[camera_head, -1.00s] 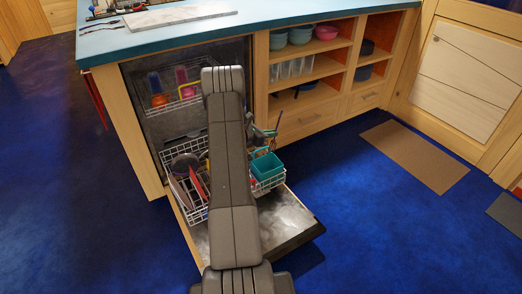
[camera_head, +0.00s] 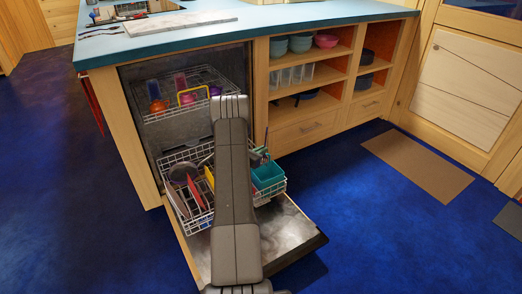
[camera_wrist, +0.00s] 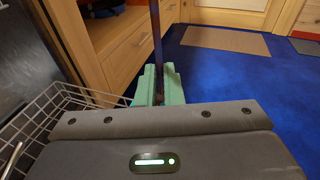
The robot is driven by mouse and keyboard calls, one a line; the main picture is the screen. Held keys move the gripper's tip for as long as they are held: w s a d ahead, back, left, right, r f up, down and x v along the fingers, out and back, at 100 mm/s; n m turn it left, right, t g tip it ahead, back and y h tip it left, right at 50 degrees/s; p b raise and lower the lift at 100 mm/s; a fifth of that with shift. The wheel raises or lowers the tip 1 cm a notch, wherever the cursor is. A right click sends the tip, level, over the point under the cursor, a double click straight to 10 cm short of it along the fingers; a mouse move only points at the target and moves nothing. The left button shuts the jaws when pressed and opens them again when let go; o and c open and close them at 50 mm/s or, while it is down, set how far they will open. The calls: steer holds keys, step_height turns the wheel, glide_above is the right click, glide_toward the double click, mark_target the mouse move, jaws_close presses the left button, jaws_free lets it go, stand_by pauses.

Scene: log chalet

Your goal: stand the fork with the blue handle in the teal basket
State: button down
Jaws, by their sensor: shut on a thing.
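The teal basket (camera_head: 268,173) stands at the right end of the lower dishwasher rack. My gripper (camera_head: 258,156) is just above and behind it, partly hidden by my arm. In the wrist view my gripper's pale green fingers (camera_wrist: 159,86) are shut on a thin dark shaft (camera_wrist: 157,30), which I take to be the fork. The shaft stands about upright between the fingers. Its blue handle colour and its tines cannot be made out. The basket's opening does not show in the wrist view.
The lower rack (camera_head: 188,221) holds plates and a pan left of my arm. The open dishwasher door (camera_head: 290,232) lies below it. The upper rack (camera_head: 205,75) holds cups. Cabinet shelves (camera_head: 310,70) stand at the right.

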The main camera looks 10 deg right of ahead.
mark_target(264, 162)
step_height(264, 162, down, 10)
steer(key=b, duration=0.7)
steer(key=shift+f+b, duration=0.2)
steer(key=shift+b, duration=0.15)
stand_by(0.7)
steer(key=c, duration=1.5)
jaws_free()
step_height(264, 162, up, 10)
steer(key=p, duration=0.3)
steer(key=shift+p, duration=0.3)
steer(key=shift+f+b, duration=0.6)
steer(key=shift+f, duration=3.2)
